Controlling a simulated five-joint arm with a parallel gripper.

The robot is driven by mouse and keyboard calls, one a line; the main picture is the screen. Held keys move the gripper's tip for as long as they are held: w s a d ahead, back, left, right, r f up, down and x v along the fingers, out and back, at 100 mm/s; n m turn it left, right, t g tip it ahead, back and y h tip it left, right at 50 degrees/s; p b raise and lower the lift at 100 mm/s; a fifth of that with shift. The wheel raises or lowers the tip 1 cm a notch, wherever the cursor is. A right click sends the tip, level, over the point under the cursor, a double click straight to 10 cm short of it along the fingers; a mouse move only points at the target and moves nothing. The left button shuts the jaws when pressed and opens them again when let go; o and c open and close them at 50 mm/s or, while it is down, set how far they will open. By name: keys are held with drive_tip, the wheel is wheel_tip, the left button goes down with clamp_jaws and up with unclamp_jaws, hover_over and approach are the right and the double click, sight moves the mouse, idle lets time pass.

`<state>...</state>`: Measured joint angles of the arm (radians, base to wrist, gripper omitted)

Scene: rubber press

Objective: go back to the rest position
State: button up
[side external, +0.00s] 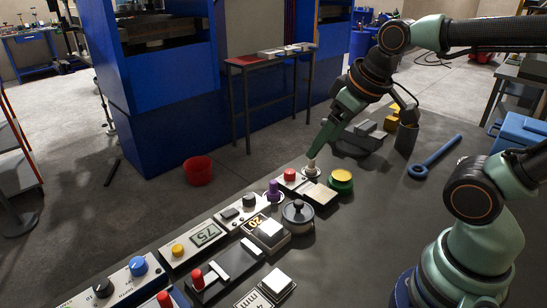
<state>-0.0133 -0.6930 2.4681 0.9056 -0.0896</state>
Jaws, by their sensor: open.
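My gripper (314,158) reaches down from the upper right over the far end of the row of controls on the dark bench. Its fingertips are at a small pale upright control (311,172), just right of a red button (290,174). I cannot tell whether the tips touch it. Nothing is visibly held. A yellow button on a green base (342,177) stands right of the tips.
The bench (370,245) holds a purple knob (273,191), a round dark knob (298,211), a display panel (205,234) and a red-handled lever (198,278). A blue ring-ended tool (440,155) lies right. The bench's middle right is clear.

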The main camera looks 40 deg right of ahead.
drive_tip(key=shift+s+d+m, duration=0.2)
drive_tip(key=shift+s+m, duration=0.05)
drive_tip(key=shift+m, duration=0.35)
drive_tip(key=shift+r, duration=0.1)
idle(0.8)
